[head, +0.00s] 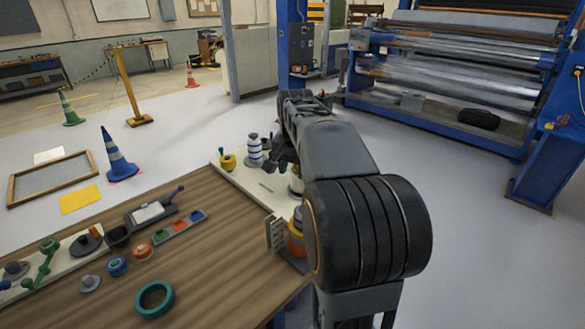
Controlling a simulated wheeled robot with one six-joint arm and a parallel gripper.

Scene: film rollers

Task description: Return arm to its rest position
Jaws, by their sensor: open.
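My arm rises in the right half of the head view, with a large dark ribbed joint close to the camera. It bends over at the top, and its far end comes down over the back edge of the table. My gripper (281,157) is the small dark end there, partly hidden by the arm. It is open, and I see nothing held in it.
The wooden table (215,270) holds a teal ring (154,298), small colored knobs, a tray of colored pieces (178,227) and a yellow pot (228,161). An orange-banded cylinder (296,240) stands beside my arm. A blue roller machine (450,70) is behind. Grey floor between is clear.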

